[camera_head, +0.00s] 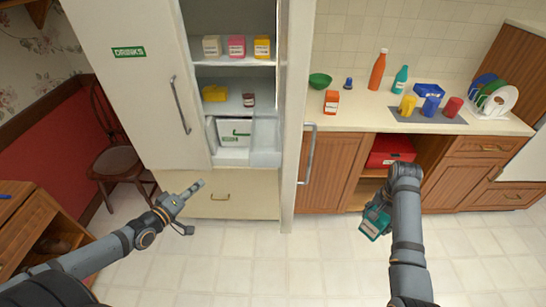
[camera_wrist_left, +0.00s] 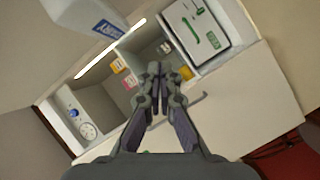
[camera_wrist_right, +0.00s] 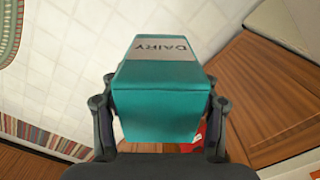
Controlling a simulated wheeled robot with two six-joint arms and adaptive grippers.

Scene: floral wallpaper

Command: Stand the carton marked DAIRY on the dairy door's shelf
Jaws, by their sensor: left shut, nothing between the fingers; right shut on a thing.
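The teal carton marked DAIRY (camera_wrist_right: 158,100) is held between the fingers of my right gripper (camera_head: 380,209), over the floor in front of the counter. Its label reads upside down in the right wrist view, and the carton also shows in the head view (camera_head: 372,223). A white fridge door (camera_head: 298,110) stands open, nearly edge-on in the head view, with its inner shelf hidden. In the left wrist view a white panel (camera_wrist_left: 85,20) bears a blue label that I cannot read surely. My left gripper (camera_head: 198,187) is shut and empty, in front of the fridge.
The DRINKS door (camera_head: 110,75) is left of the open fridge compartment. Small cartons (camera_head: 237,47) stand on its upper shelf. The counter (camera_head: 340,117) holds an orange carton (camera_head: 331,101), bottles, cups and a plate rack. A chair (camera_head: 115,155) stands left. The middle floor is clear.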

